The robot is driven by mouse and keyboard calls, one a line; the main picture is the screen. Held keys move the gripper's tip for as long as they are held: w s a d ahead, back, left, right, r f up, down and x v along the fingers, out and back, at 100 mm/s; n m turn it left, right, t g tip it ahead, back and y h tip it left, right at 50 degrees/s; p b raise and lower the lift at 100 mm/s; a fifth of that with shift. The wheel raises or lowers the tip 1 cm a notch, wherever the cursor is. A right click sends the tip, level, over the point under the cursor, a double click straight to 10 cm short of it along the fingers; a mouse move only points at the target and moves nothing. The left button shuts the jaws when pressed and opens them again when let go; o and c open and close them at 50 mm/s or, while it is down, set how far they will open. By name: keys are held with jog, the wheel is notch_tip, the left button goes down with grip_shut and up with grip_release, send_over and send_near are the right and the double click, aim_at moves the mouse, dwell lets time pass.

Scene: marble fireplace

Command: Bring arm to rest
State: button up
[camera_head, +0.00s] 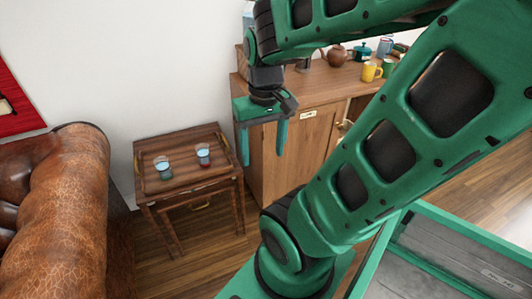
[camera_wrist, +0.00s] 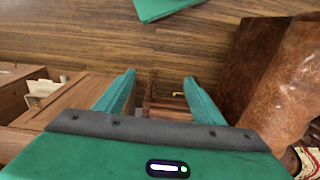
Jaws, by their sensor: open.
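My gripper (camera_head: 261,143) is open and empty, with its two green fingers spread and pointing down. In the head view it hangs in the air in front of the wooden cabinet (camera_head: 285,150), to the right of a small wooden tray table (camera_head: 200,139). The wrist view shows the gripper (camera_wrist: 158,88) with nothing between its fingers; a strip of the small table (camera_wrist: 165,108) and the floor lie beyond. My green arm is raised and bent, and it fills much of the right of the head view.
Two glasses (camera_head: 163,167) (camera_head: 203,154) stand on the tray table. A brown leather sofa (camera_head: 60,200) is at left. A teapot (camera_head: 336,56) and a yellow mug (camera_head: 371,71) stand on the cabinet. Wooden floor (camera_wrist: 120,30) shows clear in the wrist view.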

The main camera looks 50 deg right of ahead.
jog(key=shift+s+a+r+m, duration=0.1)
jog(key=shift+s+a+m, duration=0.05)
jog(key=shift+s, duration=0.35)
jog(key=shift+s+a+r+m, duration=0.1)
jog(key=shift+s+a+r, duration=0.1)
jog(key=shift+s, duration=0.25)
jog(key=shift+s+a+r+m, duration=0.1)
jog(key=shift+s+a+m, duration=0.05)
jog(key=shift+s, duration=0.35)
